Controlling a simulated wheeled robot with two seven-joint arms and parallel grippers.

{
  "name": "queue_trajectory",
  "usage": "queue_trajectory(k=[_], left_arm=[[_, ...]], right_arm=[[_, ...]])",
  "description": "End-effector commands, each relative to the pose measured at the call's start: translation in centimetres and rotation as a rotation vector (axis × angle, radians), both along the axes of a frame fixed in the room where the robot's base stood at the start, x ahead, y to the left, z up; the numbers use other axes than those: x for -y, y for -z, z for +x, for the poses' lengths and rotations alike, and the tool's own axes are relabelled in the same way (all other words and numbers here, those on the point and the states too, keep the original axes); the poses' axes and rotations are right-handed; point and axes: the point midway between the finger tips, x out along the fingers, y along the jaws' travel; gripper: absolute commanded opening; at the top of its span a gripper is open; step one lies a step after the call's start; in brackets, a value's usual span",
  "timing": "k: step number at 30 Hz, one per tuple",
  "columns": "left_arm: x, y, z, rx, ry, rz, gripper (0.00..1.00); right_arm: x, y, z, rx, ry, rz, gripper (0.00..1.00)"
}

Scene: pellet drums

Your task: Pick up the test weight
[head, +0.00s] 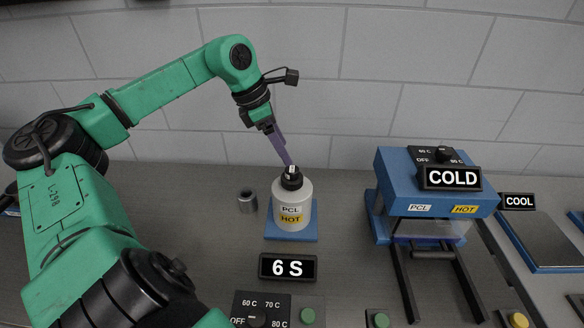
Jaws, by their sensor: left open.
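A small grey metal cylinder (248,201), which looks like the test weight, stands upright on the dark bench left of the white drum. The white drum (280,199) has a black cap and labels reading PCL and HOT, and stands on a blue base plate (292,237). My left gripper (289,161) has purple fingers and points down at the drum's cap. Its fingertips are at or just above the cap; I cannot tell whether they touch it. It is open, with nothing seen held, and is to the right of and above the metal cylinder. My right gripper is not in view.
A 6 S display (287,267) and a dial panel (262,309) are in front of the drum. A blue press-like station (392,174) marked COLD stands at right, with a COOL sign (517,201) and plate (549,240) beyond.

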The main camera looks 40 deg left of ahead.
Motion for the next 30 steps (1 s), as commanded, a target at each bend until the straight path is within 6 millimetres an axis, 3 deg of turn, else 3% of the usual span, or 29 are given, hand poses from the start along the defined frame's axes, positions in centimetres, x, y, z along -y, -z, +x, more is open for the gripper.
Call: queue_trajectory(k=[6,12,19,25,30], left_arm=[[0.6,3.1,0.6,-0.001,0.0,-0.002,0.79],[1.2,5.7,1.3,-0.001,-0.001,-0.005,0.79],[1.2,6.4,1.4,-0.001,-0.002,-0.002,0.79],[1.2,6.4,1.4,0.0,-0.002,-0.002,0.02],[1.2,6.3,1.5,0.001,-0.003,-0.002,0.0]], right_arm=[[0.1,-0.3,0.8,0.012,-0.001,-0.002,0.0],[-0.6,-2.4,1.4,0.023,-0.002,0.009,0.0],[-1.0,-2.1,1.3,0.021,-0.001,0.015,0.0],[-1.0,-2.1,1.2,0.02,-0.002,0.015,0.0],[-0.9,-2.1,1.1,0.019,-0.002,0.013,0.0]])
